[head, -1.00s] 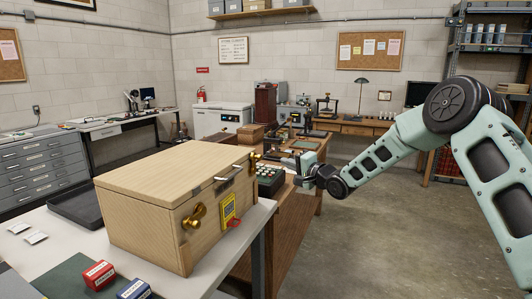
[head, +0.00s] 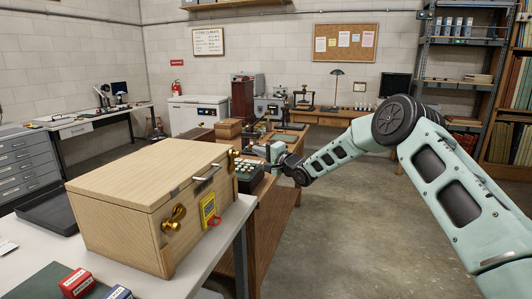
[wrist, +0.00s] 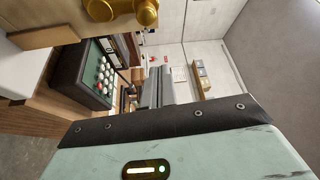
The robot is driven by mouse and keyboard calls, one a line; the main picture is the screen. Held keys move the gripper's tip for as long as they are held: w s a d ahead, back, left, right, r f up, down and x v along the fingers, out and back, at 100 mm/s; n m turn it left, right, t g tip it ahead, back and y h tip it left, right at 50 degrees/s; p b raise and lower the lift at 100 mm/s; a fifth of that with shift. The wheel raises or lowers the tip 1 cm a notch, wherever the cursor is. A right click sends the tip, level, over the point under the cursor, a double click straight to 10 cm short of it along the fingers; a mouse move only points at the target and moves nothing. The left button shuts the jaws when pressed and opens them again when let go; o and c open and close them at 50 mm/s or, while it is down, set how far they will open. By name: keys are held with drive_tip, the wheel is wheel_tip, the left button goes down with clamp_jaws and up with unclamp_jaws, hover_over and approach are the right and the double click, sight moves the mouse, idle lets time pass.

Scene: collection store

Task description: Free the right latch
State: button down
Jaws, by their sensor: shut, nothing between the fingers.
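A wooden crate with a lid (head: 140,190) stands on the table. Its front has two brass latches. The near latch (head: 174,218) is at the front left. The far latch (head: 233,160) is at the right end of that face, and brass also shows at the top of the wrist view (wrist: 122,10). A metal handle (head: 206,181) and a yellow tag with a red seal (head: 209,210) sit between them. My gripper (head: 262,151) is shut and empty, just right of the far latch and apart from it. Its grey fingers (wrist: 160,88) show in the wrist view.
A wooden bench behind the crate holds a machine with round keys (head: 249,177), close below my gripper; the keys also show in the wrist view (wrist: 104,75). Red (head: 77,283) and blue (head: 118,292) blocks lie on the near table. The floor at right is open.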

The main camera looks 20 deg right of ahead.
drive_tip(key=shift+w+a+f+p, duration=0.1)
drive_tip(key=shift+a+p, duration=0.55)
drive_tip(key=shift+a, duration=0.5)
drive_tip(key=shift+w+a+f+p, duration=0.1)
drive_tip(key=shift+a+p, duration=0.5)
drive_tip(key=shift+a, duration=0.5)
drive_tip(key=shift+s+a+n+t+b, duration=0.3)
drive_tip(key=shift+n+b, duration=0.4)
drive_tip(key=shift+b, duration=0.85)
drive_tip(key=s+a+f+n+g+y+b, duration=0.1)
drive_tip(key=n+y+b, duration=0.4)
drive_tip(key=n+b, duration=0.6)
drive_tip(key=s+a+f+n+g+y+b, duration=0.2)
drive_tip(key=s+f+n+g+y+b, duration=0.1)
drive_tip(key=n+b, duration=0.9)
drive_tip(key=shift+s+a+f+g+y+b, duration=0.25)
drive_tip(key=shift+s+g+y+b, duration=0.35)
drive_tip(key=shift+y, duration=0.7)
drive_tip(key=shift+n, duration=0.4)
drive_tip(key=shift+a+r, duration=0.1)
drive_tip(key=shift+r, duration=0.05)
